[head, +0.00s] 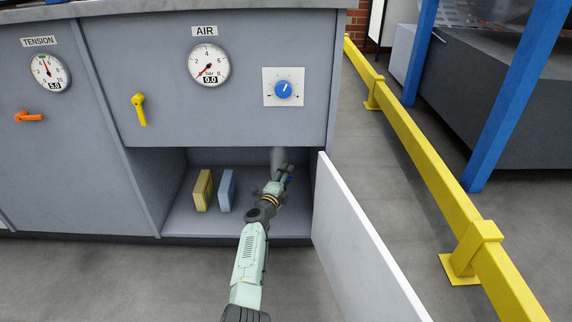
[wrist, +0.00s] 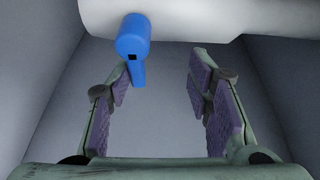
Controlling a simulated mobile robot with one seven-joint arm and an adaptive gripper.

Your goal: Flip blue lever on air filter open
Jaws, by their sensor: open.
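The air filter is a pale cylinder (wrist: 190,18) across the top of the wrist view. In the head view it shows as a light grey shape (head: 277,156) inside the open cabinet. The blue lever (wrist: 134,42) sits on the cylinder, its narrow end pointing down. My gripper (wrist: 160,72) is open, with nothing between its purple pads. The lever's lower end is close to the left fingertip; I cannot tell whether they touch. In the head view my gripper (head: 284,173) reaches into the compartment and hides part of the filter.
A yellow filter block (head: 202,190) and a blue-grey one (head: 226,190) stand left of my arm. The white cabinet door (head: 355,245) is open at the right. Above are the air gauge (head: 209,63), a yellow lever (head: 139,108) and a blue knob (head: 284,89).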

